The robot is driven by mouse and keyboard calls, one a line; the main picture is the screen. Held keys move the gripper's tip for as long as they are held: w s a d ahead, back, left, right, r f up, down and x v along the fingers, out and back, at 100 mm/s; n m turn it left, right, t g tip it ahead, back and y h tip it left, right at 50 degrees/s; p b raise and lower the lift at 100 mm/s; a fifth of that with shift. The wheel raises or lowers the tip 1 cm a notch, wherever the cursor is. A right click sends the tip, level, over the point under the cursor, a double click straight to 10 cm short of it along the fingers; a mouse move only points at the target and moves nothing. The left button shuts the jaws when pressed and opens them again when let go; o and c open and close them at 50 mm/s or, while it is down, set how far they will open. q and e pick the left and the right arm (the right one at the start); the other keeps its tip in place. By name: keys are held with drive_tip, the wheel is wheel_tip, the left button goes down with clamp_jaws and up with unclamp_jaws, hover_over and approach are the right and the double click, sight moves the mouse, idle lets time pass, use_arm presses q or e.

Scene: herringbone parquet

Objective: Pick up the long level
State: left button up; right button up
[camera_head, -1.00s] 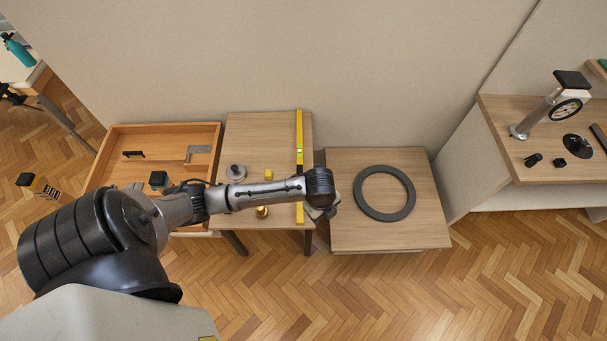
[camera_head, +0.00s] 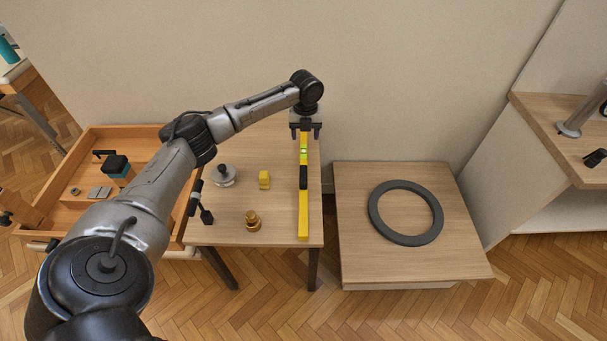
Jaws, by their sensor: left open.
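The long level (camera_head: 303,215) is a yellow bar with a black middle part and a green vial. It lies along the right side of the small wooden table (camera_head: 275,220), pointing away from me. My left gripper (camera_head: 305,130) is open and points down over the far end of the level, hiding that end. I cannot tell how high above the level the fingers are. My right gripper is not in view.
On the table, left of the level, stand a small yellow block (camera_head: 264,180), a brass piece (camera_head: 253,221) and a silver round piece (camera_head: 224,175). A lower stand (camera_head: 350,260) at right holds a grey ring (camera_head: 374,214). A wooden tray (camera_head: 135,132) is at left.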

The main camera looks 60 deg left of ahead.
use_arm(q)
drive_tip(key=b, duration=0.4)
hover_over(303, 160)
wheel_tip(303, 160, down, 9)
drive_tip(key=shift+r, duration=0.2)
wheel_tip(303, 160, down, 5)
drive_tip(key=b, duration=0.4)
drive_tip(key=shift+f, duration=0.1)
drive_tip(key=shift+d, duration=0.1)
drive_tip(key=shift+c, duration=0.2)
clamp_jaws()
